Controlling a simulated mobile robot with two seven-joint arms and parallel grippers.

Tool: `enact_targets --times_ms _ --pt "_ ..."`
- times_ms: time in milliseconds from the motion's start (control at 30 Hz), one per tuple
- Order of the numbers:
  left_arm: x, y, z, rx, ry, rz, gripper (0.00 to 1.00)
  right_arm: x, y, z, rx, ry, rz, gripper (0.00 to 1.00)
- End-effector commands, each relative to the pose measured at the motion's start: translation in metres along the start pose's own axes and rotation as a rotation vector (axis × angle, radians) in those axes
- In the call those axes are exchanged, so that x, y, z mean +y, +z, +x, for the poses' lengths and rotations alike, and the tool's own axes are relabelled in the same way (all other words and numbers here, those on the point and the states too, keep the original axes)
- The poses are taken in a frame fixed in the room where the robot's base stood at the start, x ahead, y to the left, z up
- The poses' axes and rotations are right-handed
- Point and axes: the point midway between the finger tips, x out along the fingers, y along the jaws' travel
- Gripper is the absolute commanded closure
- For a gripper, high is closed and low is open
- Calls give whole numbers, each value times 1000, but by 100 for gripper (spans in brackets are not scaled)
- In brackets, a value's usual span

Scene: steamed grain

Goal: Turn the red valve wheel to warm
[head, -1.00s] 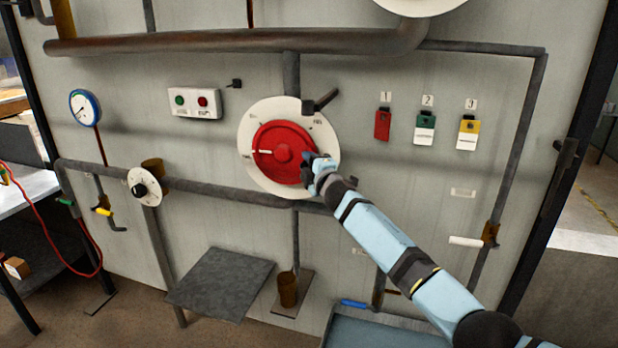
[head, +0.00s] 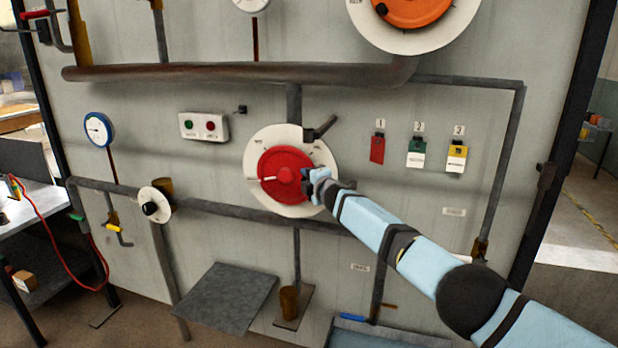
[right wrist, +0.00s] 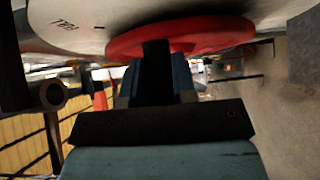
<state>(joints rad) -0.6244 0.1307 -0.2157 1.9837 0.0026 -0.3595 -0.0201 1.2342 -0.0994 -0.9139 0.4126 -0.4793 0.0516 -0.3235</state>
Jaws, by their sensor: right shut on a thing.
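The red valve wheel (head: 283,173) sits on a round white dial plate (head: 262,142) on the grey panel. Its white pointer mark points left, toward a label on the dial's left side that is too small to read. My right gripper (head: 311,180) is at the wheel's right rim and shut on it. In the right wrist view the red wheel (right wrist: 205,35) spans the top, with the dark fingers (right wrist: 158,70) against its rim. A "FULL" label shows on the dial plate there. My left gripper is not in view.
A dark lever (head: 320,128) juts out at the dial's upper right. A pipe (head: 240,211) runs below the wheel. Red, green and yellow tags (head: 416,153) hang to the right. A button box (head: 203,126) and a blue-rimmed gauge (head: 98,129) are on the left.

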Motion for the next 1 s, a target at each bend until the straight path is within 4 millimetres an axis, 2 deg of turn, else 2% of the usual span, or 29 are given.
enact_targets --times_ms 267,300,400,767,1000 --pt "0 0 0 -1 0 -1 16 0 -3 0 5 1 -1 100" --pt "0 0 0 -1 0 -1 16 0 -3 0 5 1 -1 72" --pt "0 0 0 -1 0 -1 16 -1 -3 0 4 0 -1 49" --pt "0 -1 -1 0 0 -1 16 1 0 -2 1 1 -2 49" --pt "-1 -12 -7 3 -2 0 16 5 3 -17 -1 4 -6 49"
